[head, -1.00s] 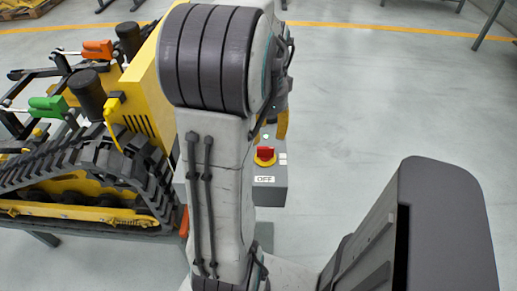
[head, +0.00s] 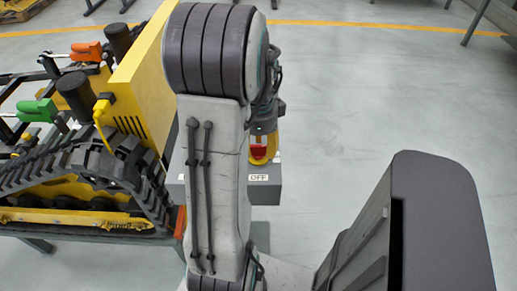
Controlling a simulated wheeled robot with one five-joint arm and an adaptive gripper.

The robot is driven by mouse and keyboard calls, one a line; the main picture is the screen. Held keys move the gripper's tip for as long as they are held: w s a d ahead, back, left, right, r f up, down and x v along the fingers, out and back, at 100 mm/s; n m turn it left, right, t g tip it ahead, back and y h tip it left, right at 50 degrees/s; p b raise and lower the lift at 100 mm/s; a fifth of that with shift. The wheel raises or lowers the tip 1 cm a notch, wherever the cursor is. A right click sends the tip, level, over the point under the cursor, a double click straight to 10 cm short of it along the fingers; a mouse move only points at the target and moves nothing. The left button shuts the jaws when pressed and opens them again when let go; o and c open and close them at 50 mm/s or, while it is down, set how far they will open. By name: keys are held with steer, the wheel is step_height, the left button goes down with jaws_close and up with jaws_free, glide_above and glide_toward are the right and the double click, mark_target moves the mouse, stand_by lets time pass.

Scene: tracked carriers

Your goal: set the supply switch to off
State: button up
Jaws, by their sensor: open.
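The supply switch (head: 259,152) is a red rotary handle on a grey box (head: 267,194) beside the tracked carrier. An OFF label (head: 259,177) sits on the box just below the handle. My gripper (head: 262,146), with yellow fingers, is open and right at the switch, over or around the red handle. I cannot tell whether the fingers touch it. The gripper hides much of the handle, so its setting is unclear. My arm hides the left part of the box.
The yellow and black tracked carrier (head: 85,190) stands on a low table at the left, with green (head: 37,110) and orange (head: 86,51) handles on it. Its yellow housing (head: 148,85) rises close beside my arm. The floor at the right is open.

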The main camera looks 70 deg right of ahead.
steer(key=shift+f, duration=0.35)
jaws_close()
stand_by(0.4)
